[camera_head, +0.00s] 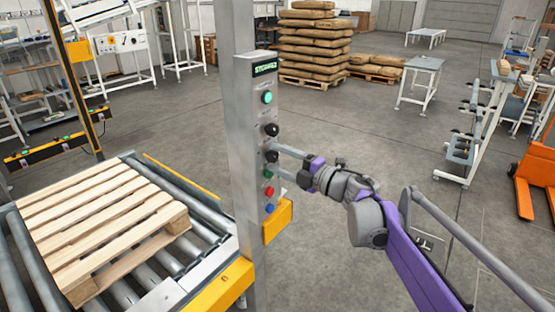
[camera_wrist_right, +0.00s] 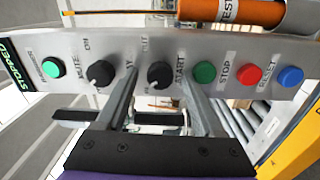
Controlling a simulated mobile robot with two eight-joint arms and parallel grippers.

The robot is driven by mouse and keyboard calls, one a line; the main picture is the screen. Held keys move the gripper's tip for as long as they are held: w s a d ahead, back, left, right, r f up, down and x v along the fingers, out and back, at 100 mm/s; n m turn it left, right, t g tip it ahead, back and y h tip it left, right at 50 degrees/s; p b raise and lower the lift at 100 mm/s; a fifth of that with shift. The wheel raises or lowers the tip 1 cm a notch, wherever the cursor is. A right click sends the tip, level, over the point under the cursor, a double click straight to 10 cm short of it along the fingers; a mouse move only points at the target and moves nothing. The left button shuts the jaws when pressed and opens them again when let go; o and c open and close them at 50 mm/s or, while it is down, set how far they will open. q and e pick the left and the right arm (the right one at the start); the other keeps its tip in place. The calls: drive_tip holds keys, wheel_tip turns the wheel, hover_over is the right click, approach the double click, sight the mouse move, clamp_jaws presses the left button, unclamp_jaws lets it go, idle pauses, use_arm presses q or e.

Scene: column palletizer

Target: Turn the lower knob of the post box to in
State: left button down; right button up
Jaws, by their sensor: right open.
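The post box (camera_head: 243,150) is a grey upright with a green-lit display (camera_head: 265,68) reading STOPPED. Its lower knob (camera_wrist_right: 159,75) is black and round, with a small pale mark at its lower left in the wrist view; it also shows in the head view (camera_head: 271,156). The upper knob (camera_wrist_right: 100,73) is a similar black knob. My right gripper (camera_wrist_right: 160,72) is open, its two fingers on either side of the lower knob, with small gaps visible. I cannot tell whether the tips touch the panel. Lettering around the lower knob is partly hidden by a finger. My left gripper is not in view.
A green button (camera_wrist_right: 205,72) labelled START sits close beside one finger, then a red STOP button (camera_wrist_right: 250,74) and a blue RESET button (camera_wrist_right: 290,76). A wooden pallet (camera_head: 95,215) lies on the roller conveyor (camera_head: 215,245) at left.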

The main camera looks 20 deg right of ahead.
use_arm(q)
drive_tip(key=shift+s+f+b, duration=0.25)
drive_tip(key=shift+f+b, duration=0.15)
drive_tip(key=shift+f, duration=0.15)
drive_tip(key=shift+s+f+b, duration=0.2)
drive_tip(key=shift+f+b, duration=0.15)
drive_tip(key=shift+f, duration=0.2)
use_arm(e)
drive_tip(key=v, duration=1)
drive_tip(key=shift+s, duration=0.3)
drive_tip(key=shift+d, duration=0.1)
